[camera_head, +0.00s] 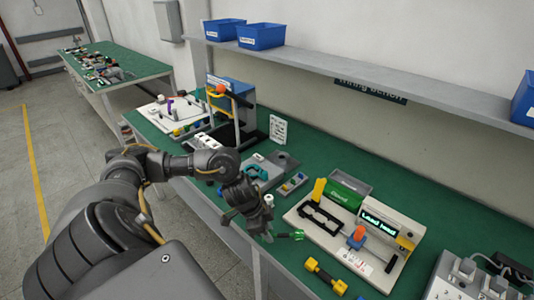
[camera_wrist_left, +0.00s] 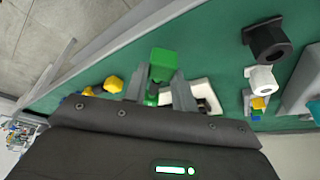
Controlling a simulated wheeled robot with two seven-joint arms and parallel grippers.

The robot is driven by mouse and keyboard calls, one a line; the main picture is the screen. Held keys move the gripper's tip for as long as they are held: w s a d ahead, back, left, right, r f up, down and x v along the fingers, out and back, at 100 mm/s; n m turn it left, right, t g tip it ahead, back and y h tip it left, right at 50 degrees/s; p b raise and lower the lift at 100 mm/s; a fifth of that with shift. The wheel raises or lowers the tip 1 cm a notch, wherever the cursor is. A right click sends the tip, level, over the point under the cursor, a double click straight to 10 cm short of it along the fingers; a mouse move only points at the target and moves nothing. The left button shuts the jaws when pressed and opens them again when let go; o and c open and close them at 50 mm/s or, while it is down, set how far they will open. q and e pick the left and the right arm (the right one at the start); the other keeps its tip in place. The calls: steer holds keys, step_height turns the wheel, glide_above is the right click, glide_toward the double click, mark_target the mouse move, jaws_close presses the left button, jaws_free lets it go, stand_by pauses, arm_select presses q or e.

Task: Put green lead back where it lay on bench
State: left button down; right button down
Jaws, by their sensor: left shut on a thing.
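My left gripper (camera_head: 266,236) is shut on the green lead (camera_head: 291,235), over the front part of the green bench (camera_head: 225,205). The lead's green end sticks out to the right of the fingers in the head view. In the left wrist view the green block of the lead (camera_wrist_left: 163,62) shows between the two fingers (camera_wrist_left: 160,90). I cannot tell whether the lead touches the bench top. My right gripper is not in view.
A yellow-and-black part (camera_head: 325,278) lies in front. Small parts (camera_head: 292,184) lie beyond the gripper. Bare bench shows between them.

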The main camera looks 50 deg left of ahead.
arm_select(q)
steer(key=shift+f, duration=1.55)
steer(key=shift+f, duration=0.1)
steer(key=c, duration=1.1)
jaws_free()
steer(key=shift+c, duration=0.2)
steer(key=v, duration=1.2)
steer(key=shift+w, duration=0.1)
